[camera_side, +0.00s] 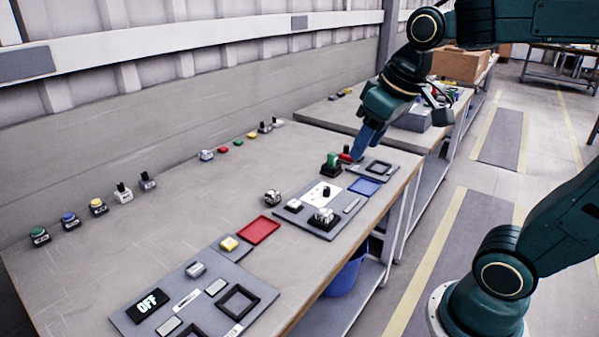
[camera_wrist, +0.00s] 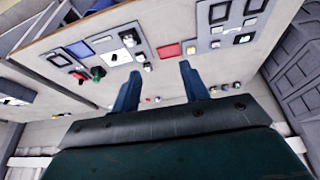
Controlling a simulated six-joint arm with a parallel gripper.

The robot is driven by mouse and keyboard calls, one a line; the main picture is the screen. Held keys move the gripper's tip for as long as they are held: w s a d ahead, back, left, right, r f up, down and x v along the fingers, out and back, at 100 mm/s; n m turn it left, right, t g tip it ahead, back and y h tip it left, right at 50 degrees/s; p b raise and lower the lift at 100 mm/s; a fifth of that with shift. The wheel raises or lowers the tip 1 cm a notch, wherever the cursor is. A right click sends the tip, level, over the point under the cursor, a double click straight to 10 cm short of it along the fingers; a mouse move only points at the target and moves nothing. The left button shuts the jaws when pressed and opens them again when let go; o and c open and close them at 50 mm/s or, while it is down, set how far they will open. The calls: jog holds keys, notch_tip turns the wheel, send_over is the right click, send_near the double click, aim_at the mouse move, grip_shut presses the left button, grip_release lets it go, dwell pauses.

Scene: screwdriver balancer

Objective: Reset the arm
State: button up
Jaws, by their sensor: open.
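My gripper (camera_side: 366,140) is over the far right part of the table in the side view, pointing down, next to a red-and-black item (camera_side: 347,155) and a green-handled item (camera_side: 331,163). In the wrist view my gripper (camera_wrist: 158,88) shows two blue fingers spread apart with nothing between them. The table (camera_side: 130,237) carries grey panels with small devices. I cannot tell from the side view whether the fingers touch the red-and-black item; in the wrist view it lies well to their left.
A grey panel with an OFF display (camera_side: 149,304) lies at the front. A red square (camera_side: 259,230) and a blue square (camera_side: 364,186) lie farther back. Several buttons and switches line the wall side. A blue bin (camera_side: 345,274) stands below the table. A second table holds a cardboard box (camera_side: 460,66).

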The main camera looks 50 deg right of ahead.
jog(key=s+a+f+t, duration=0.1)
jog(key=s+a+f, duration=0.2)
jog(key=s, duration=0.5)
jog(key=shift+s+n+y, duration=0.15)
jog(key=shift+n+y, duration=0.15)
jog(key=shift+f, duration=0.1)
dwell(0.5)
